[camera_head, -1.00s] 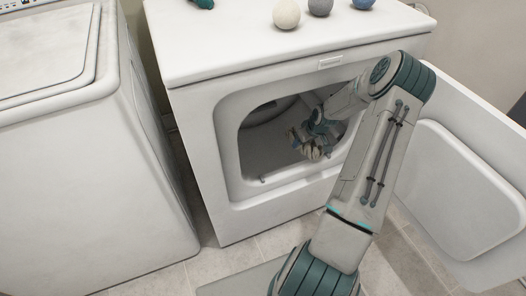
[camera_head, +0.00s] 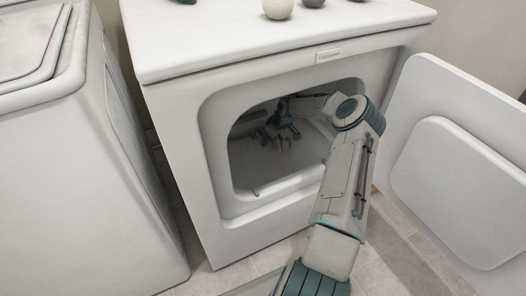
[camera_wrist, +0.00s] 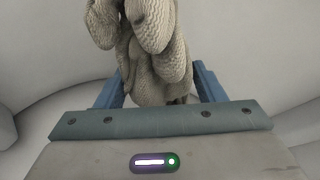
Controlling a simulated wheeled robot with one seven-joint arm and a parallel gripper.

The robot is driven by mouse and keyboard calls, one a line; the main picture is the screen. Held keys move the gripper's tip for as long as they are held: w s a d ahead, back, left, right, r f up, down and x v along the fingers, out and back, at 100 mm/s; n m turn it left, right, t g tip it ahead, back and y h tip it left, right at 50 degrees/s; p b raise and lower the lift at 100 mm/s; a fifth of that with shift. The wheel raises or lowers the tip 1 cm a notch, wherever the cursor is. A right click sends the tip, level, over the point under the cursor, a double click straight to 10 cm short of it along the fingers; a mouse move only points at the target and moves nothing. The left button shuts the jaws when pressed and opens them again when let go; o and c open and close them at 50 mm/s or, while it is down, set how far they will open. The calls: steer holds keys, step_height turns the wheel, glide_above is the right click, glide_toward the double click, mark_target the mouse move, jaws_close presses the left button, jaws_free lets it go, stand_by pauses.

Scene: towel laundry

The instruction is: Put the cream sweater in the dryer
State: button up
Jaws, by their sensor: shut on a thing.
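The cream sweater (camera_wrist: 155,50) hangs bunched between the blue fingers of my gripper (camera_wrist: 155,85) in the wrist view. My gripper is shut on it. In the head view, my gripper (camera_head: 272,133) is inside the open dryer (camera_head: 215,215), and a small bunch of the sweater (camera_head: 283,144) shows below it. Smooth pale walls surround the sweater in the wrist view. The dryer door (camera_head: 455,165) stands open on the right. The fingertips are mostly hidden by the cloth.
A white washer (camera_head: 70,180) stands at the left. A cream ball (camera_head: 278,8) and a grey ball (camera_head: 313,3) sit on the dryer top. My arm passes through the opening near its right edge, beside the open door. Tiled floor (camera_head: 265,257) lies in front.

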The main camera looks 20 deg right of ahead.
mark_target(261, 139)
steer(key=w+a+f+b, duration=0.1)
steer(key=w+a+f, duration=0.1)
steer(key=w+a, duration=0.1)
steer(key=shift+f, duration=0.3)
step_height(261, 139, down, 4)
steer(key=shift+f+b, duration=0.1)
steer(key=shift+b, duration=1.1)
steer(key=o, duration=1.7)
steer(key=shift+s, duration=0.1)
steer(key=shift+p+v, duration=1.7)
steer(key=shift+v, duration=2.1)
steer(key=shift+a, duration=0.1)
